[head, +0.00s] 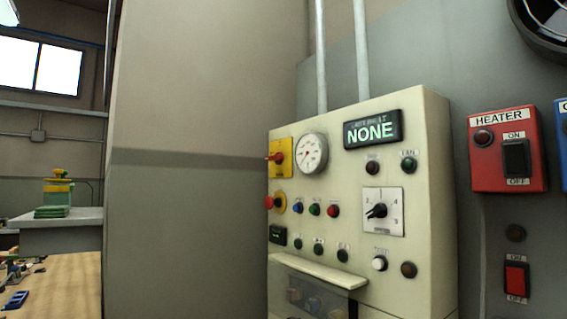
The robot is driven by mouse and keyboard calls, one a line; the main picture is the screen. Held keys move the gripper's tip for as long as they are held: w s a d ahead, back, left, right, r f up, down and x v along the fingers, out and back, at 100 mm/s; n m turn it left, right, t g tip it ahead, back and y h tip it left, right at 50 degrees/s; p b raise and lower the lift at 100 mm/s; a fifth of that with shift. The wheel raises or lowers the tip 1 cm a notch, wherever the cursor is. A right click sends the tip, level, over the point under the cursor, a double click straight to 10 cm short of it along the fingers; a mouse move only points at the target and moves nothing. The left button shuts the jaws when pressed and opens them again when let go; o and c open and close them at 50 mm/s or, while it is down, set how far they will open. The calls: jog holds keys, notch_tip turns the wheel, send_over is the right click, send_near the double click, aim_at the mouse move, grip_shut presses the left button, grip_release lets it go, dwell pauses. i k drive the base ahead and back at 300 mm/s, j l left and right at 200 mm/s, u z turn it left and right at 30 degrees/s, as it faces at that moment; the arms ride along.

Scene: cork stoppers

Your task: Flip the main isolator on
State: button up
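A red rotary handle on a yellow plate (280,157), which looks like the main isolator, sits at the upper left of the cream control panel (432,190) in the head view. The handle sticks out toward the left. I see it at a steep angle and cannot read its on or off mark. My gripper is not in view, and nothing touches the handle.
Below the yellow plate is a red mushroom button (269,202). The panel also has a gauge (311,153), a "NONE" display (372,130), a selector dial (378,210) and a protruding ledge (318,271). A red HEATER box (495,170) hangs right. A cluttered wooden bench (75,280) stands left.

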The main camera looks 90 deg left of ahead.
aim_at(279, 157)
jog(key=u, duration=3.15)
